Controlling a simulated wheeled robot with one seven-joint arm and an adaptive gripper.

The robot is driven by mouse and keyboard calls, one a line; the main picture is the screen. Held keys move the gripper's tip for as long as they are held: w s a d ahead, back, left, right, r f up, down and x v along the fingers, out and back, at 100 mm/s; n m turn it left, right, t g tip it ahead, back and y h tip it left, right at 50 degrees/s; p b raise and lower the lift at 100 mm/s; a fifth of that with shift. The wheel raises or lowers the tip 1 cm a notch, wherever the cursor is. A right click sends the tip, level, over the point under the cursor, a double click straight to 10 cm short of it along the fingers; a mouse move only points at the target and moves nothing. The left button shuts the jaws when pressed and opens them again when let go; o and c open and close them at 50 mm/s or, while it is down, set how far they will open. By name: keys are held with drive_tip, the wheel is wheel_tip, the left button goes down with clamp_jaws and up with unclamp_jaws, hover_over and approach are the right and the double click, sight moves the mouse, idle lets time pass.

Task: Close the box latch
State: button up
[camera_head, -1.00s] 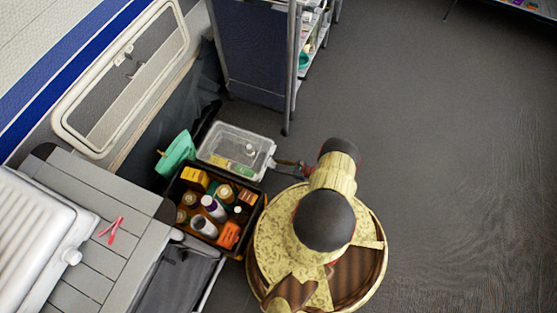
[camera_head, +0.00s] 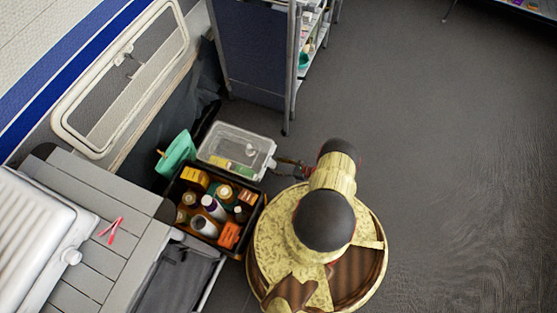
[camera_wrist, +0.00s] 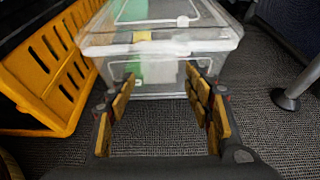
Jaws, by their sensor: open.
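The clear plastic box (camera_head: 233,142) with a translucent lid stands on the floor beside the dark crate. In the wrist view the box (camera_wrist: 165,45) fills the upper middle, with green, yellow and white contents showing through its wall. A small white tab (camera_wrist: 183,21), possibly a latch part, shows on the lid; I cannot tell its latch state. My gripper (camera_wrist: 163,92) is open, its yellow-padded fingers spread in front of the box's near wall, below the lid rim. Nothing is seen held between them. In the head view my gripper (camera_head: 278,163) is at the box's right side.
A dark crate of bottles and packages (camera_head: 172,194) sits just below the box in the head view. A yellow slotted crate wall (camera_wrist: 45,70) stands close on the wrist view's left. A metal leg (camera_wrist: 290,100) stands at right. A shelf unit (camera_head: 252,60) is behind; open floor (camera_head: 440,150) lies right.

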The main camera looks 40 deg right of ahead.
drive_tip(key=v, duration=1.2)
drive_tip(key=shift+w, duration=0.1)
